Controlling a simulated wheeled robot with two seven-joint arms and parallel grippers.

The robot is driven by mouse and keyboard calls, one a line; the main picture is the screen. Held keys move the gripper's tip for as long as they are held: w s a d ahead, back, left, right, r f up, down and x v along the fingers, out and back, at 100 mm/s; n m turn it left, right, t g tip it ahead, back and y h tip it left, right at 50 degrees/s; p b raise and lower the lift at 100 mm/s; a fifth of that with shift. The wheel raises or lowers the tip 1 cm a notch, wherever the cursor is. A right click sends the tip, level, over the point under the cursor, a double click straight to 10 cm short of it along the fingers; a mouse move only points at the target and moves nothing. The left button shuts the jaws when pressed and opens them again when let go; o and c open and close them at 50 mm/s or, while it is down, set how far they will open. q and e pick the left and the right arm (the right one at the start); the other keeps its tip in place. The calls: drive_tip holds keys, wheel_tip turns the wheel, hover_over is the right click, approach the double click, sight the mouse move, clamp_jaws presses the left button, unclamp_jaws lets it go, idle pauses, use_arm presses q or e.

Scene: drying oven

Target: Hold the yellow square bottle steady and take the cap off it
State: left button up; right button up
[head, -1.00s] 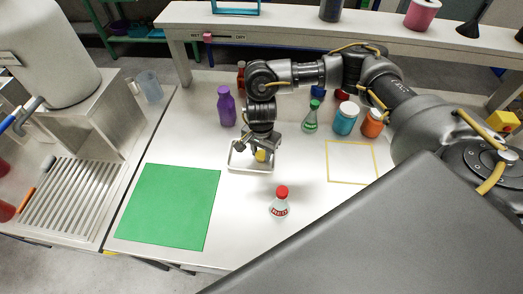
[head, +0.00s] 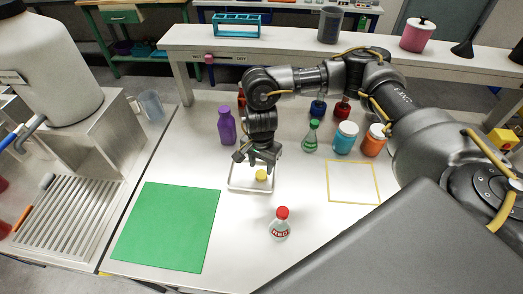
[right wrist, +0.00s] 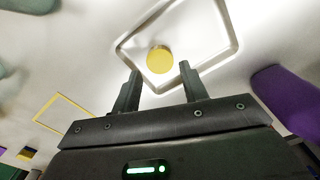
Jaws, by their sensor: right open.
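A round yellow cap (head: 261,176) lies in a shallow pale tray (head: 234,188) near the middle of the table. It also shows in the right wrist view (right wrist: 159,60), inside the tray rim (right wrist: 232,40). My right gripper (head: 262,162) is open and empty just above the cap. In the right wrist view the two fingertips (right wrist: 160,72) are apart, with the cap between and beyond them. I do not make out a yellow square bottle in either view. My left gripper is not in view.
A red-capped clear bottle (head: 279,225) stands in front of the tray. A purple bottle (head: 226,126), green flask (head: 311,137), blue jar (head: 345,138) and orange jar (head: 374,142) stand behind. A green mat (head: 168,228) lies left; a yellow outlined square (head: 353,200) at right is empty.

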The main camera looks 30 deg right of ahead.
sight(261, 174)
wheel_tip(261, 174, up, 8)
drive_tip(key=shift+b, duration=0.4)
drive_tip(key=shift+r, duration=0.15)
